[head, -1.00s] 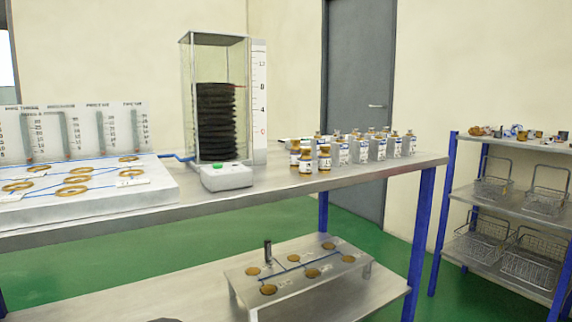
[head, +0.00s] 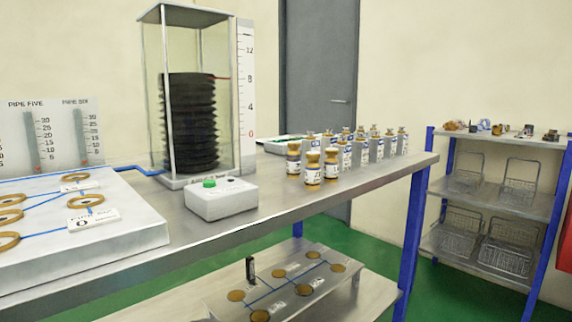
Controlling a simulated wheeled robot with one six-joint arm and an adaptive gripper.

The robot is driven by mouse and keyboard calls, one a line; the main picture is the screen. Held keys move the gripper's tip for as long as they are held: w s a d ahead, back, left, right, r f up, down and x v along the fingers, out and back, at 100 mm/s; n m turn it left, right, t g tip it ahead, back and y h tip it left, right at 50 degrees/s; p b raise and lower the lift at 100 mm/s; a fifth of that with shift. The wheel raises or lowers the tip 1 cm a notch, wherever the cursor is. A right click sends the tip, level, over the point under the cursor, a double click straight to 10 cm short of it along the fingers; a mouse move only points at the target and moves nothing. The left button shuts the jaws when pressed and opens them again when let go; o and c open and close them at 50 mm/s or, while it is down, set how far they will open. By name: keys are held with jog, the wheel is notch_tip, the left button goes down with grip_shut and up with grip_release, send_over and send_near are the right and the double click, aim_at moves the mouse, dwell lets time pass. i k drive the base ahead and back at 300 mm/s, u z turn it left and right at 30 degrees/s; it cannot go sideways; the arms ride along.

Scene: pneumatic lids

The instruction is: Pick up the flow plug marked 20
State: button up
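Several small bottle-shaped pieces with gold-brown tops and pale labels, which look like the flow plugs, stand on the metal bench (head: 390,176). Three stand loose at the front: a left one (head: 293,160), a middle one (head: 312,169) and a right one (head: 331,165). More plugs (head: 361,147) stand behind them in rows, among grey blocks. The label marks are too small to read, so I cannot tell which is marked 20. My gripper is not in view.
A clear case with black bellows (head: 190,125) and a white box with a green button (head: 220,199) stand left of the plugs. A white pipe board (head: 130,225) lies further left. A lower shelf holds another board (head: 290,290). A basket rack (head: 490,200) stands right.

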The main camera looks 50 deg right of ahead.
aim_at(312, 169)
jog(key=u, duration=0.05)
jog(key=i, duration=0.15)
jog(key=z, duration=0.6)
jog(key=k, duration=1.2)
jog(key=u, duration=0.2)
jog(key=i, duration=0.4)
